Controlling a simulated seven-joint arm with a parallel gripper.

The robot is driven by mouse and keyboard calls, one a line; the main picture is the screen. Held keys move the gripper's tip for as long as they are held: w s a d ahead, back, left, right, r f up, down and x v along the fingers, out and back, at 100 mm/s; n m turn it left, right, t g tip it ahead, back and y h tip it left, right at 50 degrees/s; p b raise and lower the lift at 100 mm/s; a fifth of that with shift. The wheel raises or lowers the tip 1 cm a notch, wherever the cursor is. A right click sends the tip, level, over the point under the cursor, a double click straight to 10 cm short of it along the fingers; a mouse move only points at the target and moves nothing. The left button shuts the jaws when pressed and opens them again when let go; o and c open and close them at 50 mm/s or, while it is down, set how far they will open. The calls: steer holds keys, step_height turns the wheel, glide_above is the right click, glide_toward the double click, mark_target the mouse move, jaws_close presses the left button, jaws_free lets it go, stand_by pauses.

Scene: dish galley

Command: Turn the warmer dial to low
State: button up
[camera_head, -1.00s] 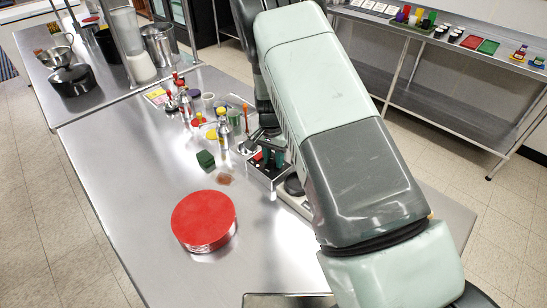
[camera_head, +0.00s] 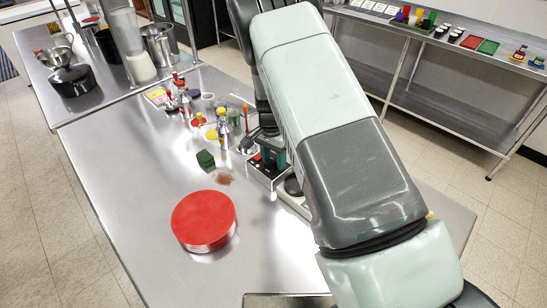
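A small dark box unit with a red spot and light edges (camera_head: 262,177) stands on the steel table, just left of my arm. It looks like the warmer's control box, but I cannot make out a dial or its setting. A rounded dark and metal piece beside it (camera_head: 293,186) is partly covered by my arm. My gripper (camera_head: 265,155) is at the box, with dark green finger parts low over its top. Whether the fingers touch anything, or are open or shut, is too small and covered to tell.
A red round lid or tin (camera_head: 204,221) and a green block (camera_head: 205,159) sit on the table (camera_head: 130,190) to the left. Bottles with coloured tops (camera_head: 222,130) and small cups stand behind the box. The table's left front is clear.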

mark_target(272, 159)
steer(key=shift+o, duration=0.4)
steer(key=shift+r, duration=0.1)
steer(key=shift+r, duration=0.3)
step_height(272, 159, up, 10)
steer(key=shift+w+a, duration=0.15)
steer(key=shift+a, duration=0.05)
